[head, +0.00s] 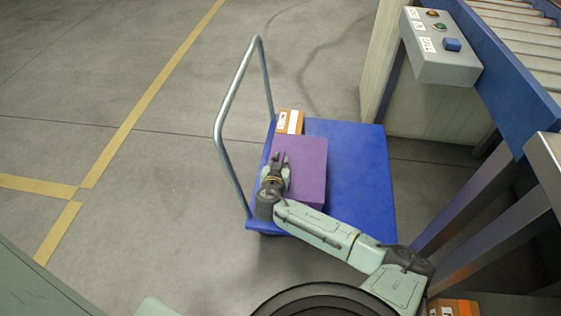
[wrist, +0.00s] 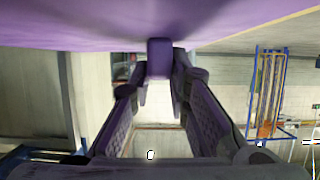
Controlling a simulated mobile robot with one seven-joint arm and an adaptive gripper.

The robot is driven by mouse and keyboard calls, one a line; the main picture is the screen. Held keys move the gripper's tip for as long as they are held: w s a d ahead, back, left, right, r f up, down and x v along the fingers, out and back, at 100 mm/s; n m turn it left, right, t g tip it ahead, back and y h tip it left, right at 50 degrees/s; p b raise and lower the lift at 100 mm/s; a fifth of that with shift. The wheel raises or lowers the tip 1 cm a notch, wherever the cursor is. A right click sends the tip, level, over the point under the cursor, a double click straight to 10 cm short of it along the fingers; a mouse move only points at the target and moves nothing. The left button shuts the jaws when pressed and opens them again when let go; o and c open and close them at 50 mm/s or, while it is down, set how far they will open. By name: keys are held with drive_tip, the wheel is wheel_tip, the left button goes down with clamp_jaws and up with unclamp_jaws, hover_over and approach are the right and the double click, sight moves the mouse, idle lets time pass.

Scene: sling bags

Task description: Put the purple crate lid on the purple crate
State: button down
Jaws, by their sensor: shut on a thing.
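The purple lid (head: 308,160) shows in the head view as a flat purple top over the left part of the blue cart. My gripper (head: 280,160) is at its left side. In the wrist view the lid (wrist: 80,28) fills the top edge, and its small purple grip (wrist: 159,56) sits between the fingertips of my gripper (wrist: 158,72), which is shut on it. I cannot clearly tell the purple crate apart from the lid in the head view. I cannot tell whether the lid touches the crate.
A blue platform cart (head: 352,165) carries the purple things, with its right part clear. Its metal handle (head: 232,92) rises at the left. A small orange-brown box (head: 290,121) stands behind the lid. A conveyor (head: 510,50) with a control box (head: 440,55) is at the right.

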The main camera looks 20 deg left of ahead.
drive_tip(key=c, duration=1.4)
unclamp_jaws()
drive_tip(key=shift+c, duration=0.2)
drive_tip(key=shift+f, duration=0.1)
drive_tip(key=v, duration=1.2)
